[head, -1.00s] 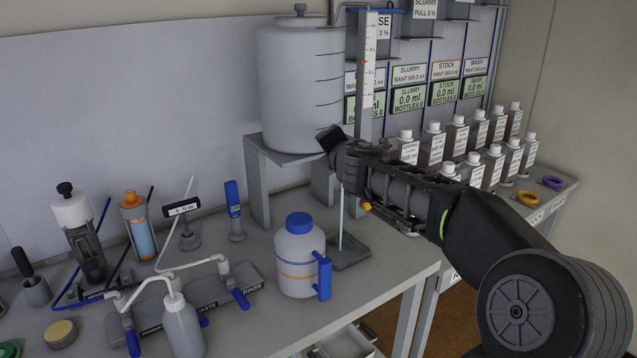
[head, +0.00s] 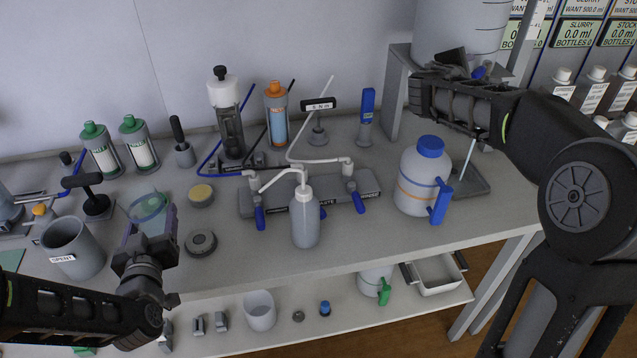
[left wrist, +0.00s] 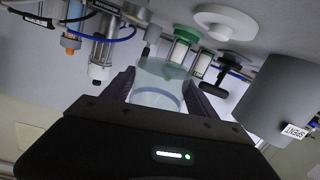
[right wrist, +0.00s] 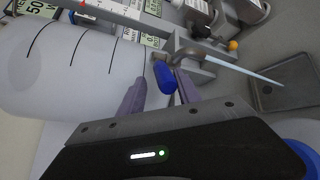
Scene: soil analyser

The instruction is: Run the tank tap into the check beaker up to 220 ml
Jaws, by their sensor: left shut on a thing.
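The clear beaker (head: 148,204) is between the fingers of my left gripper (head: 150,222), which is shut on it, over the left part of the bench. It also shows in the left wrist view (left wrist: 158,92). The white tank (head: 460,28) stands on its grey stand at the back right. My right gripper (head: 478,76) is at the tap below the tank. In the right wrist view the blue tap handle (right wrist: 163,77) lies between its spread fingers, with gaps visible. A thin pale stream (head: 467,156) reaches from the tap down to the drip tray (head: 472,184). The beaker's markings cannot be read.
A white jug with a blue lid (head: 420,178) stands left of the drip tray. A wash bottle (head: 305,218) and a tubing manifold (head: 345,203) fill the bench middle. An open grey pot (head: 73,248) stands left of the beaker. Reagent bottles (head: 594,92) are at right.

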